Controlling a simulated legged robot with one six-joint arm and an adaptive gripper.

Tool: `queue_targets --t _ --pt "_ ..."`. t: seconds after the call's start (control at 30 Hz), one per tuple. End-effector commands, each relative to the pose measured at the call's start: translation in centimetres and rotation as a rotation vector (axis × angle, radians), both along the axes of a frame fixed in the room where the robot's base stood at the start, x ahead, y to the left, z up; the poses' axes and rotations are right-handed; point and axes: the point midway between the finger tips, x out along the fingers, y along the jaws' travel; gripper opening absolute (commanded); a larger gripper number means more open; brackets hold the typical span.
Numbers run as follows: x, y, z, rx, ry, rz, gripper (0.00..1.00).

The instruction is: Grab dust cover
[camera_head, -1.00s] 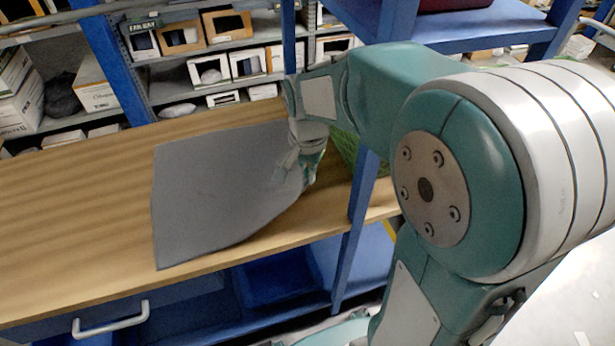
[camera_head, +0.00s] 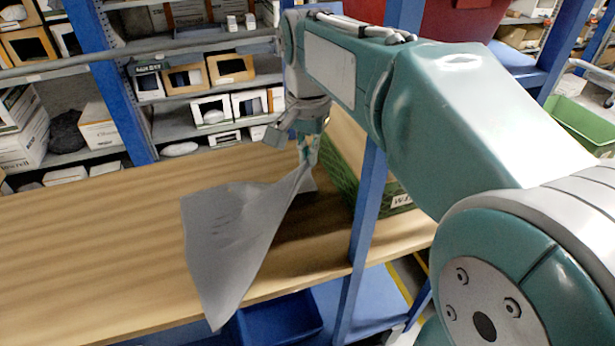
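The dust cover is a grey sheet (camera_head: 228,240) in the head view. Its right corner is pulled up to my gripper (camera_head: 308,160), and the rest drapes down and left. Its lower tip hangs past the front edge of the wooden bench. My gripper points down above the bench and is shut on the raised corner. The fingertips are small, and the pinched cloth partly hides them.
The wooden bench top (camera_head: 90,240) is clear to the left. A green crate (camera_head: 345,175) stands right of my gripper, behind a blue post (camera_head: 365,215). A blue bin (camera_head: 280,318) sits below. Shelves with boxes (camera_head: 210,108) stand behind.

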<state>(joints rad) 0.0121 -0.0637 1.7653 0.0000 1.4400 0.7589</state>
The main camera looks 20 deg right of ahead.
Motion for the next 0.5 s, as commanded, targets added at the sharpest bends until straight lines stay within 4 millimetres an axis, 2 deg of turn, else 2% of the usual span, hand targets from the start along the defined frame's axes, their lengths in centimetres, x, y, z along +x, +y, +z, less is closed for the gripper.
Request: queue_targets --t 0.07,0.27,0.5 --pt "0.1 0.0 1.3 0.0 -0.003 0.0 0.0" --pt "0.1 0.0 2.9 0.0 -0.003 0.0 0.0" --pt "0.1 0.0 8.1 0.0 -0.004 0.0 0.0"
